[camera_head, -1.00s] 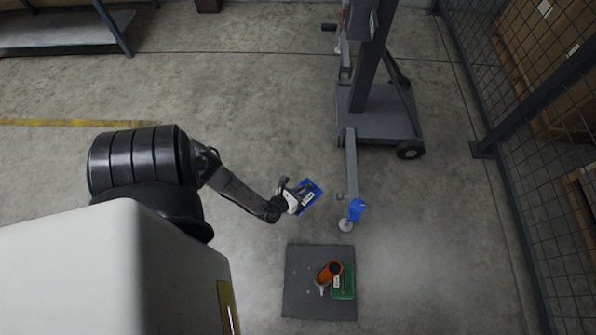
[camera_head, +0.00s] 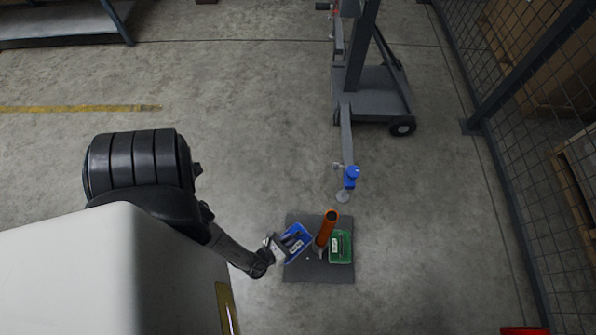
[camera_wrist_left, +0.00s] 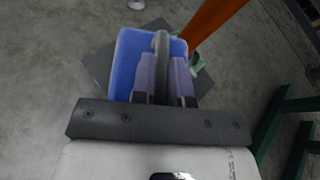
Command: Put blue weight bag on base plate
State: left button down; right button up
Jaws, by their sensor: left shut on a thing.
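The blue weight bag (camera_head: 297,241) is in my left gripper (camera_head: 283,246), which is shut on its handle. In the head view the bag overlaps the left part of the dark square base plate (camera_head: 305,274); I cannot tell whether it touches the plate. In the left wrist view the blue bag (camera_wrist_left: 127,62) lies between and beyond the fingers (camera_wrist_left: 163,88), with the plate (camera_wrist_left: 95,65) behind it. A green weight bag (camera_head: 341,246) sits on the right part of the plate. An orange tube (camera_head: 327,229) stands on the plate between the two bags. My right gripper is not in view.
A grey wheeled lift (camera_head: 372,95) stands behind the plate, its leg with a blue part (camera_head: 351,176) reaching towards it. A mesh fence (camera_head: 500,150) runs along the right. The floor left of the lift is clear.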

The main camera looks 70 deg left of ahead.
pick_arm(q)
jog(key=shift+w+a, duration=0.15)
jog(key=shift+a, duration=0.65)
jog(key=shift+a+f+b, duration=0.2)
jog(key=shift+f+b, duration=0.05)
jog(key=shift+b, duration=0.05)
notch_tip(320, 180, down, 18)
jog(key=b, duration=1.4)
jog(key=shift+r, duration=0.3)
jog(key=c, duration=1.5)
grip_release()
jog(key=o, duration=0.4)
